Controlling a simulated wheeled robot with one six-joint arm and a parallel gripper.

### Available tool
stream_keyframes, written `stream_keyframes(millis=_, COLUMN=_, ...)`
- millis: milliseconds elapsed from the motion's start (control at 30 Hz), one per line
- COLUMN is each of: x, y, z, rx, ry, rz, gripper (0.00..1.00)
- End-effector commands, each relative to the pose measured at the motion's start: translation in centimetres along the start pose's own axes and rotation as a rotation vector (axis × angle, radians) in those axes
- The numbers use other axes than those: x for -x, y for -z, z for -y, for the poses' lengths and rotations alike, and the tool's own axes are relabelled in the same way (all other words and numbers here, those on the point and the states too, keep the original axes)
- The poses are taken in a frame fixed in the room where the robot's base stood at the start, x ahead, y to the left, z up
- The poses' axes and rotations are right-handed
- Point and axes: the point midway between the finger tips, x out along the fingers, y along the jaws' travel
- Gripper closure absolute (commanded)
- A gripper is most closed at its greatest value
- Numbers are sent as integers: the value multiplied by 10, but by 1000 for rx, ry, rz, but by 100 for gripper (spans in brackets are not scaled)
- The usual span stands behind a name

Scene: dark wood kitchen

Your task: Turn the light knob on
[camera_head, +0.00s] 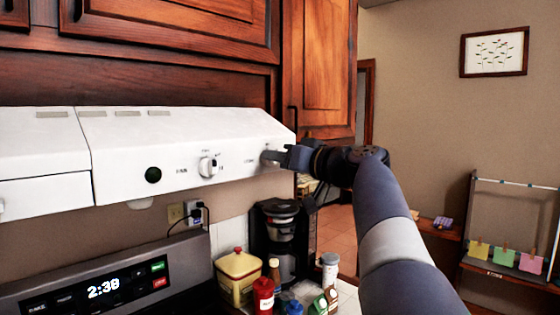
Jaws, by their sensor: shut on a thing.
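The white range hood (180,140) runs under the wooden cabinets on the left. A white knob (208,166) with small markings sits on its front face. A second knob, the rightmost, is mostly hidden by my gripper, with a whitish edge (266,157) showing near the fingertips. My gripper (277,157) reaches in from the right and is shut on this right knob. The label beside it is too small to read for certain. A dark green round part (153,175) sits on the hood further left.
Below the hood stand a coffee maker (281,235), a yellow canister (238,277) and several bottles on the counter. The stove panel (110,290) is at lower left. Cabinet doors (170,25) hang just above the hood. Open floor (335,225) shows behind my arm.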

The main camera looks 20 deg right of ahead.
Motion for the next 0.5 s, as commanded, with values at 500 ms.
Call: stream_keyframes(millis=500, x=0, y=0, z=-3, rx=-478, ry=0, rz=0, gripper=92)
